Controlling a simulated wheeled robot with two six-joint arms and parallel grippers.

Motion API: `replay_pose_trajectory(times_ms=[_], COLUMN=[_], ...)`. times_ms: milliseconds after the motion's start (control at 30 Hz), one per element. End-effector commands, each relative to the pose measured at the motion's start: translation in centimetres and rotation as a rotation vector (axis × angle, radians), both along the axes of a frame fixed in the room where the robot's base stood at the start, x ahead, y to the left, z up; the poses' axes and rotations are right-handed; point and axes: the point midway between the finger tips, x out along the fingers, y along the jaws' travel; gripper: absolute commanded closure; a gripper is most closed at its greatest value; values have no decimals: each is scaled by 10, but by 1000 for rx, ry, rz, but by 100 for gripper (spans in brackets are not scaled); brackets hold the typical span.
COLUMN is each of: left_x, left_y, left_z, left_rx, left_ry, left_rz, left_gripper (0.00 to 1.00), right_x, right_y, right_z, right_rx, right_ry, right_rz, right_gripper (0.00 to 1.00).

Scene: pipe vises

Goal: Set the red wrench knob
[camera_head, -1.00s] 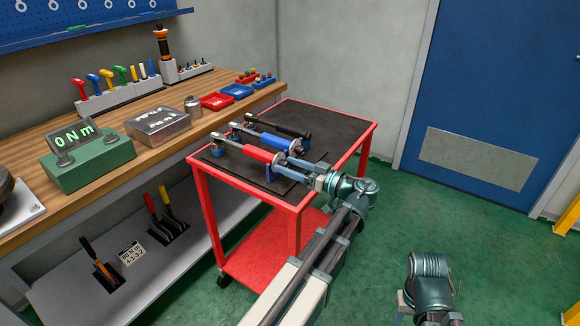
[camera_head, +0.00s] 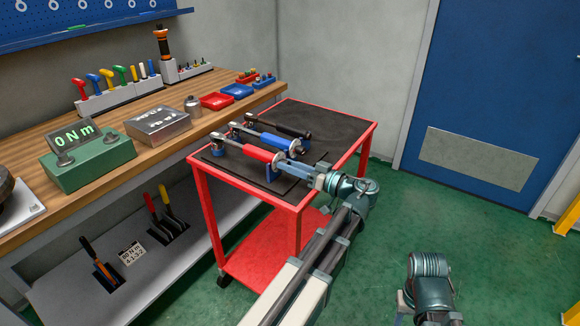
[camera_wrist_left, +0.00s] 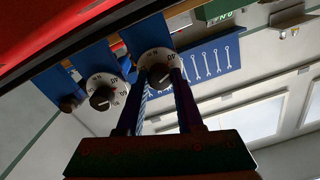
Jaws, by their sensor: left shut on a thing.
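The red wrench (camera_head: 258,153) lies on the dark top of the red cart, its handle end toward my left arm. My left gripper (camera_head: 284,166) is at that handle end. In the left wrist view my left gripper's fingers (camera_wrist_left: 158,90) are shut on the red wrench knob (camera_wrist_left: 158,76), one on each side of it. A white dial ring with dark marks surrounds the knob; the fingers cover part of it. My right arm (camera_head: 431,285) shows at the lower right, but its fingertips are not in view.
The blue wrench (camera_head: 277,142) and the black wrench (camera_head: 285,127) lie parallel behind the red one. Another white-ringed knob (camera_wrist_left: 102,95) sits close beside the fingers. The workbench carries a green box (camera_head: 88,160) whose display reads 0 Nm. The cart's right part is clear.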

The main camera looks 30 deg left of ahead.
Motion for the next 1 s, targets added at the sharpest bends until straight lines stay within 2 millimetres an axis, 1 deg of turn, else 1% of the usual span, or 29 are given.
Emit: replay_pose_trajectory(times_ms=[1000], left_x=[1], left_y=[0], left_z=[-2], left_rx=[75], left_ry=[949], left_rz=[0], left_gripper=[100], right_x=[0], right_y=[0], right_z=[-7], right_rx=[0], right_ry=[0], right_rz=[0], right_gripper=[50])
